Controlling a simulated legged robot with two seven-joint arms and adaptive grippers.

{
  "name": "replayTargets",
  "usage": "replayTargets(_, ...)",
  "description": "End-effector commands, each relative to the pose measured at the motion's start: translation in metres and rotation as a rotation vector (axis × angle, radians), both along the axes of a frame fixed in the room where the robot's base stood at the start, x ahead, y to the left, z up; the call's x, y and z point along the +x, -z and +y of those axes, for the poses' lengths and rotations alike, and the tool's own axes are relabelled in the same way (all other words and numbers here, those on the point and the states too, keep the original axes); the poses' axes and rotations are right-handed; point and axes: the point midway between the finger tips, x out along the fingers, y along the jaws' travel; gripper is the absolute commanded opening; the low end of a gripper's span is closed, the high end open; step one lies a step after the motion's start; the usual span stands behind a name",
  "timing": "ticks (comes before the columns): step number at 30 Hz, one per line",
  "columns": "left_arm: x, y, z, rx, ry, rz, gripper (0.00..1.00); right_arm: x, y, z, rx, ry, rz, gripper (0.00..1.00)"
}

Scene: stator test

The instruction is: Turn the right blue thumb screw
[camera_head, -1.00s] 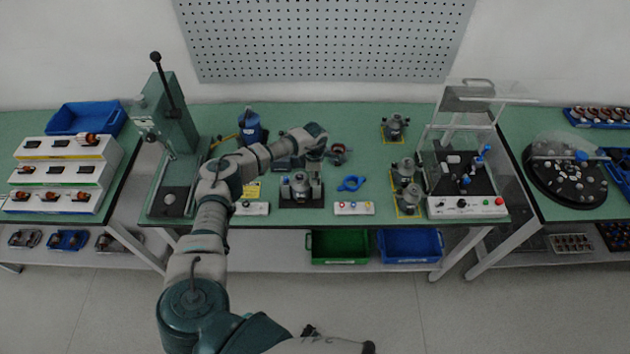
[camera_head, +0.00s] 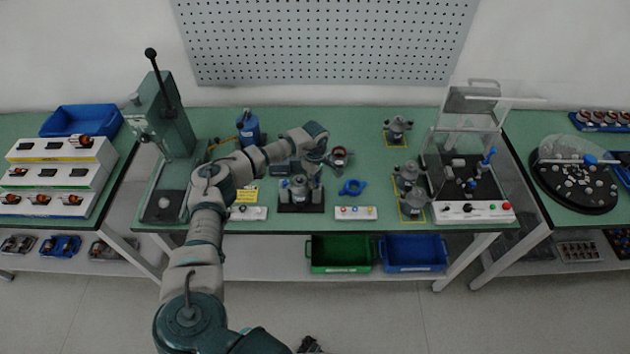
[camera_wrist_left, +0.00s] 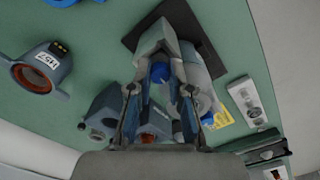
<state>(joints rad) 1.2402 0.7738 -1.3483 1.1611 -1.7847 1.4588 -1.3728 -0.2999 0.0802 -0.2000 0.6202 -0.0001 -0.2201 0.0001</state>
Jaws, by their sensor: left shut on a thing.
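A grey stator housing on a dark base plate (camera_head: 287,208) stands at the front middle of the green table. In the left wrist view the dark plate (camera_wrist_left: 205,62) lies behind the grey housing. My left gripper (camera_head: 312,172) reaches down at the housing's right side. In the left wrist view my left gripper (camera_wrist_left: 160,84) has its fingers on both sides of the right blue thumb screw (camera_wrist_left: 160,72) and is shut on it. Another blue part (camera_wrist_left: 201,102) shows to the right, partly behind a finger. The fingers hide some of the screw. My right gripper is not in view.
A blue ring-shaped part (camera_head: 352,187) and a stator part with a reddish ring (camera_head: 339,155) lie to the right. A button box (camera_head: 356,212) stands at the front edge. The press (camera_head: 160,120) is at left, the test station (camera_head: 470,208) at right.

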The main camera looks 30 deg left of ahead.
Motion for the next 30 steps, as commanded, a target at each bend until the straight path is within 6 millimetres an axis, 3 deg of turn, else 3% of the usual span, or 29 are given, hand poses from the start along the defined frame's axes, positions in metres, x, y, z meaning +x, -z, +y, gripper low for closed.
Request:
replayTargets(12, 0.002, -0.002, 0.001, 0.001, 0.005, -0.006, 0.0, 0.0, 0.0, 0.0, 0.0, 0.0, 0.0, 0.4)
replayTargets(13, 0.002, -0.002, 0.001, 0.001, 0.005, -0.006, 0.21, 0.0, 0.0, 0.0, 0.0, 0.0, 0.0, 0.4)
replayTargets(16, 0.001, -0.002, 0.001, 0.0, 0.005, -0.005, 0.45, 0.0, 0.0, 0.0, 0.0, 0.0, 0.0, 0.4)
replayTargets(26, 0.0, -0.002, 0.001, 0.001, 0.005, -0.002, 0.45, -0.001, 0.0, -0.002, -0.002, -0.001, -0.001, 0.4)
replayTargets(30, 0.001, -0.018, 0.001, 0.0, 0.005, -0.005, 0.45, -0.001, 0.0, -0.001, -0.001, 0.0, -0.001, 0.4)
